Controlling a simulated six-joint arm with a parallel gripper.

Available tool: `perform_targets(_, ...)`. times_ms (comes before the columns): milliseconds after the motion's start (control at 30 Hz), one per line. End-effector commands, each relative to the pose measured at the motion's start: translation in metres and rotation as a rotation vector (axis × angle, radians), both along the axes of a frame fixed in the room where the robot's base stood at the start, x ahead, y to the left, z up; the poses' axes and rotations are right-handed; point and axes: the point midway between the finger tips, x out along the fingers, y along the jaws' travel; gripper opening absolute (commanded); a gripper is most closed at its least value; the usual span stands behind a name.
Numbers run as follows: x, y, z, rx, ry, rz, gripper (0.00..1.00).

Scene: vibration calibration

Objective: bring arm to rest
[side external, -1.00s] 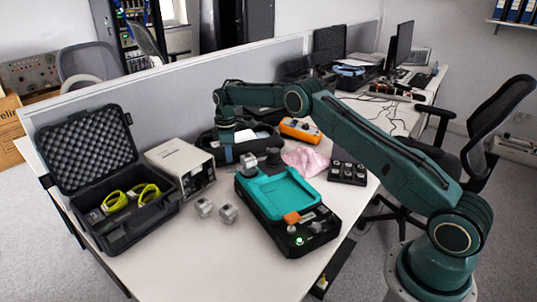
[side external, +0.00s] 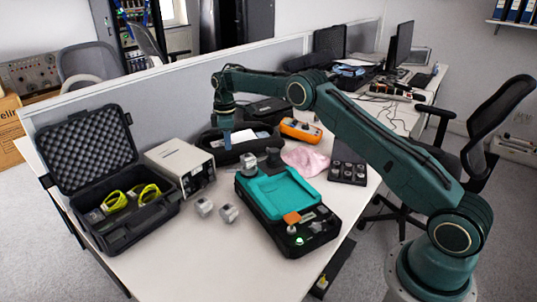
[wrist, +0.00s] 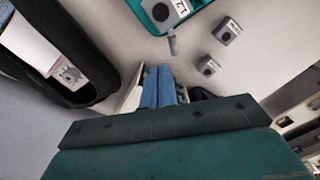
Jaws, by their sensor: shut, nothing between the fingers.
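My gripper (side external: 227,146) hangs pointing down above the back of the table, in front of the open black pouch. In the wrist view its blue fingers (wrist: 160,84) are together with nothing between them. The teal and black calibration unit (side external: 322,232) lies to the right and nearer the camera, apart from my gripper. Two loose grey blocks (side external: 204,207) (side external: 229,213) lie on the table left of the unit.
A white instrument box (side external: 180,162) and an open black case (side external: 108,228) with yellow-green items stand left. The black pouch (side external: 212,146), orange meter (side external: 300,131), pink cloth (side external: 306,160) and black block holder (side external: 348,170) lie behind.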

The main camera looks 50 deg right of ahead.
Motion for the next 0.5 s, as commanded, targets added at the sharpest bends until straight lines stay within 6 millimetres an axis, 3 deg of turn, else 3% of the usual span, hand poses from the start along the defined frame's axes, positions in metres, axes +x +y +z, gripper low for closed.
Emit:
perform_targets(267, -0.008, 0.007, 0.034, -0.003, -0.026, -0.037, 0.0)
perform_targets(500, -0.029, 0.019, 0.089, -0.006, -0.07, -0.106, 0.0)
